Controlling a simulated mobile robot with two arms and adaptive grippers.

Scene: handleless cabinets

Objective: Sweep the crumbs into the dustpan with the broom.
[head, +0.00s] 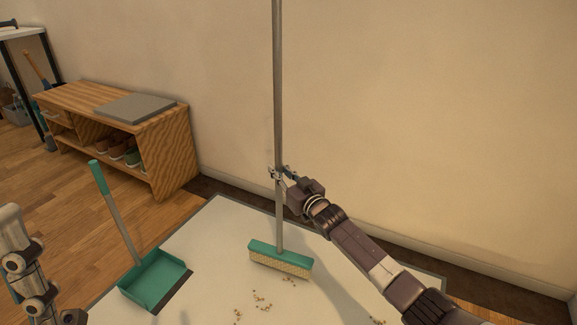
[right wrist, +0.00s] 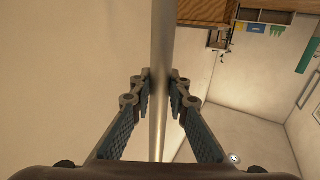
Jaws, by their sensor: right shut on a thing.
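The broom stands upright, its grey pole (head: 279,100) rising past the top edge and its green head (head: 280,256) with pale bristles down on the light mat. My right gripper (head: 279,175) is shut on the pole; in the right wrist view its fingers close around the pole (right wrist: 161,50). Small brown crumbs (head: 262,301) lie on the mat in front of the broom head, with a few beside it and a few farther right. The green dustpan (head: 153,281) lies left of them, its handle (head: 110,200) tilted up. My left gripper (head: 74,316) barely shows at the bottom edge.
A wooden shoe bench (head: 170,150) with shoes and a grey pad stands at the back left. A dark-legged table (head: 45,60) is at the far left.

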